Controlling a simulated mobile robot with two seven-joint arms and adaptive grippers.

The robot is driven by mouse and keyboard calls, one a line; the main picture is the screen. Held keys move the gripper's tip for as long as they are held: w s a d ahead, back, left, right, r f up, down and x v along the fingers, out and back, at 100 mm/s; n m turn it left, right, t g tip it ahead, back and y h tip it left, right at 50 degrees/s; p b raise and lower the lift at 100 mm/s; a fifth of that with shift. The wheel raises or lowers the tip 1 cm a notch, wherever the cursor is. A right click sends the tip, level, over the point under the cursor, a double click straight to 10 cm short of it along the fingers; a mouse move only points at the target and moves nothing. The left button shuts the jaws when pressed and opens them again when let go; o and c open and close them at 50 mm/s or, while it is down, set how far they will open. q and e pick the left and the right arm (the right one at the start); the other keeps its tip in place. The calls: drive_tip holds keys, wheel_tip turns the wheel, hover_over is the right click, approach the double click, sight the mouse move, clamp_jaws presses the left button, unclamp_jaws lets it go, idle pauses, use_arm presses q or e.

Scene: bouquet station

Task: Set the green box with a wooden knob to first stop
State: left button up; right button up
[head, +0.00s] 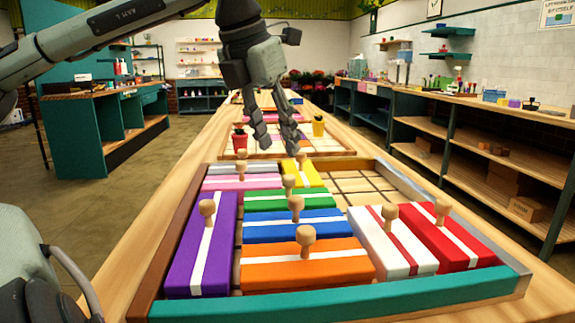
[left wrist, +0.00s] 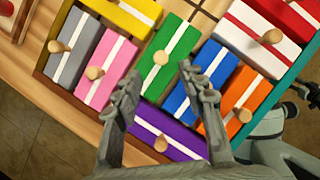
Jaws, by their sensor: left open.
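The green box (head: 262,203) has a white stripe and a wooden knob (head: 289,182). It lies in a wooden tray (head: 160,250), between the blue box in front and the pink and yellow boxes behind. In the left wrist view the green box (left wrist: 179,55) shows with its knob (left wrist: 161,57) just beyond my fingertips. My left gripper (head: 279,143) is open and empty, pointing down above the far part of the tray, apart from the green box. In the left wrist view its fingers (left wrist: 160,78) are spread. My right gripper is not in view.
Blue (head: 275,228), orange (head: 270,268), purple (head: 187,255), pink (head: 230,182), yellow (head: 306,175), white-red (head: 375,250) and red (head: 440,240) knobbed boxes crowd the tray. Bare grid floor (head: 365,187) lies right of the green box.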

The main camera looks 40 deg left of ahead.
sight(288, 176)
use_arm(q)
drive_tip(key=x, duration=0.7)
drive_tip(key=shift+f, duration=0.2)
clamp_jaws()
